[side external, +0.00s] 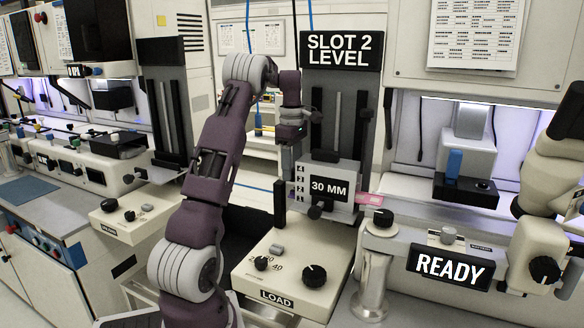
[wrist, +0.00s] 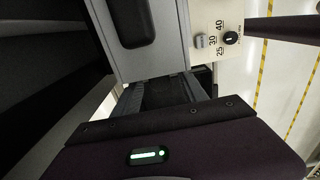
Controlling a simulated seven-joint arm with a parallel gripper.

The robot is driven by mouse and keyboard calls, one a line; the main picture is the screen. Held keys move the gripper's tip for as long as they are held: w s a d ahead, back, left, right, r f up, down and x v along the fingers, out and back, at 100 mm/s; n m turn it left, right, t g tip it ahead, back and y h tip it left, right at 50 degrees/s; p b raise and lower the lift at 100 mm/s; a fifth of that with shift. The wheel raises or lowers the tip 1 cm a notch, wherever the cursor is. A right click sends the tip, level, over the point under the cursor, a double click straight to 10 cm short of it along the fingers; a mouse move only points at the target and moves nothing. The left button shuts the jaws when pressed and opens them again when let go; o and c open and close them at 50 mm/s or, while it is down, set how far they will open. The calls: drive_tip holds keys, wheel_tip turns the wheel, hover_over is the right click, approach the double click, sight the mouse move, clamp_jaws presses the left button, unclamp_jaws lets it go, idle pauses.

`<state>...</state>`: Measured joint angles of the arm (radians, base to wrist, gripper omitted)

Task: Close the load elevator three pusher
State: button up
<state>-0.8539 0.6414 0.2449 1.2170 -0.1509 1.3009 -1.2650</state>
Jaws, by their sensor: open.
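The load elevator stands in the middle of the side external view. It has a dark upright column (side external: 337,115), a grey carriage marked 30 MM (side external: 330,187) with a dark knob below the sign, and a cream LOAD base (side external: 290,285) with knobs. No part is labelled as the pusher, and I cannot tell its position. My gripper (side external: 290,146) hangs just left of the column, above the carriage; it is open, its fingers small and hard to make out.
A SLOT 2 LEVEL sign (side external: 341,50) tops the column. A READY sign (side external: 450,267) and a machine with a lit bay stand at right. A similar elevator with a cream base (side external: 135,211) stands at left. A pink piece (side external: 370,199) sits right of the carriage.

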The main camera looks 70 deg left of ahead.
clamp_jaws()
idle(1.4)
